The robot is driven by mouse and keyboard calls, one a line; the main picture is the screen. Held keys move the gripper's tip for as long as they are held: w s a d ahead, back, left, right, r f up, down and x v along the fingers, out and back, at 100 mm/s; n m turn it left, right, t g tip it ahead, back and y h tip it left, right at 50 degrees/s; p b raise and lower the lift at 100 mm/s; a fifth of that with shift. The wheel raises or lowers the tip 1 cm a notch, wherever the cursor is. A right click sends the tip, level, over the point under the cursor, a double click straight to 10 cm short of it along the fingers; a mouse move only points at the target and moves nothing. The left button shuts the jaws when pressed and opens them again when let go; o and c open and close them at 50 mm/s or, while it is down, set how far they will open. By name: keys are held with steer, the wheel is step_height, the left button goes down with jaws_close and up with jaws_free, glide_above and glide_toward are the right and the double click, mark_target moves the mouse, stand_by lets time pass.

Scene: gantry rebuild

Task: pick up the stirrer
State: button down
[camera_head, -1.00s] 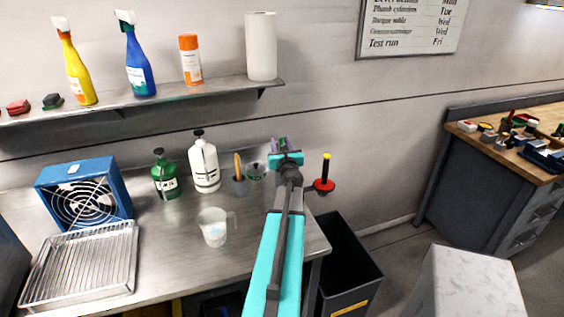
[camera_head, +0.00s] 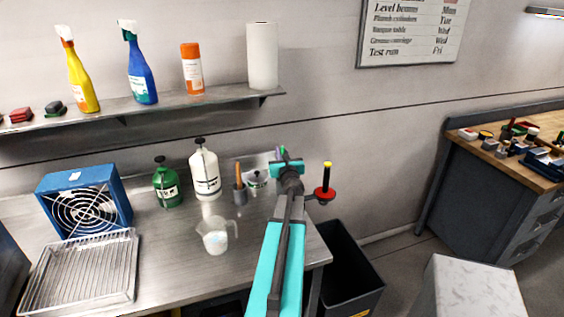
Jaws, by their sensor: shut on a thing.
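My gripper (camera_head: 285,161) is at the back right of the steel bench, seen from behind at the end of my turquoise arm. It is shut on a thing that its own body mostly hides. Small purple and green bits show at the jaws; I cannot tell whether they belong to a stirrer. A grey cup (camera_head: 240,195) with an orange-brown stick (camera_head: 238,172) standing in it is left of my gripper, apart from it. A small white and green container (camera_head: 257,182) stands between the cup and my gripper.
On the bench (camera_head: 170,250) are a clear jug (camera_head: 215,240), a white pump bottle (camera_head: 205,175), a green bottle (camera_head: 166,190), a blue fan (camera_head: 85,198) and a wire rack (camera_head: 80,270). A shelf (camera_head: 110,108) with bottles hangs above. A black bin (camera_head: 350,275) stands at the right.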

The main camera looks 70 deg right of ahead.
steer(key=shift+r, duration=0.15)
step_height(320, 180, up, 10)
steer(key=p, duration=0.1)
stand_by(0.6)
steer(key=shift+a+f, duration=0.1)
steer(key=shift+f, duration=0.1)
stand_by(0.4)
